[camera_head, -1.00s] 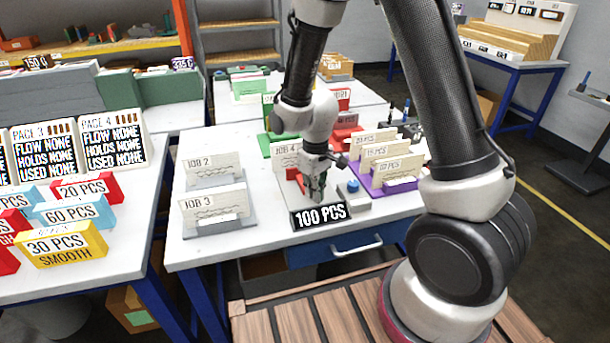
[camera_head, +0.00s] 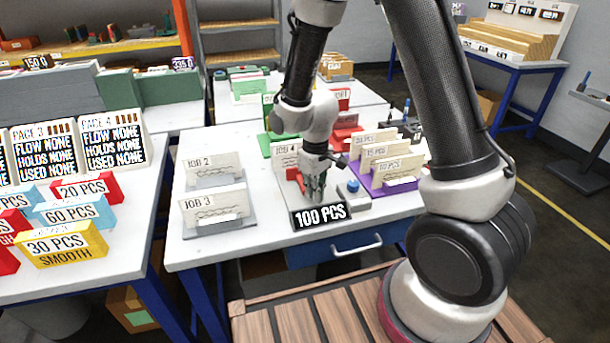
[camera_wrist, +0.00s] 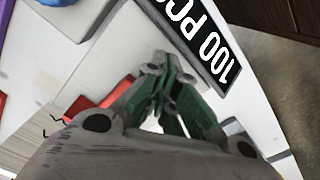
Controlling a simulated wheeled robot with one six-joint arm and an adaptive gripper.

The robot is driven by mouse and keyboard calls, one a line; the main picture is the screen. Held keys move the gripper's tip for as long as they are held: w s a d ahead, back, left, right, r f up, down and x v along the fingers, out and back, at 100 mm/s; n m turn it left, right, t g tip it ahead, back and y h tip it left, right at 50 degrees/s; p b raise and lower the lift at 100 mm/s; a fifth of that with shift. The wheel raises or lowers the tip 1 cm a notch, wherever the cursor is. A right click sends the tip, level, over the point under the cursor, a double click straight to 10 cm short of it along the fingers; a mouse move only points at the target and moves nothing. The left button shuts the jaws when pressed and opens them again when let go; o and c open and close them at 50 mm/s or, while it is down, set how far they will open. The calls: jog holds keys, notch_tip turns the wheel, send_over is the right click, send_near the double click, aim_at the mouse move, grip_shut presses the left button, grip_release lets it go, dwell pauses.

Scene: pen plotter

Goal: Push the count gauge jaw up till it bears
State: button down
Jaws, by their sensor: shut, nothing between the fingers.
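The count gauge's black display reads 100 PCS (camera_head: 320,215) at the front edge of the white table, and it shows at the top right of the wrist view (camera_wrist: 205,40). My gripper (camera_head: 314,192) is low behind this display. In the wrist view its green-lined fingers (camera_wrist: 165,85) are shut together and empty. A red part (camera_wrist: 118,92), possibly the gauge jaw, shows left of the fingers and is partly hidden by them. I cannot tell whether the fingers touch it or whether it bears on anything.
A grey box with a blue button (camera_head: 353,187) stands just right of my gripper. A job card (camera_head: 285,158) stands close behind. JOB 2 (camera_head: 212,168) and JOB 3 (camera_head: 215,206) cards stand left, and cards in a purple rack (camera_head: 400,186) stand right. Bare table lies at front left.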

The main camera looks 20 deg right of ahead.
jog(key=shift+w, duration=0.1)
dwell(0.4)
jog(key=shift+w, duration=3.45)
jog(key=shift+s, duration=0.1)
jog(key=shift+r, duration=4.5)
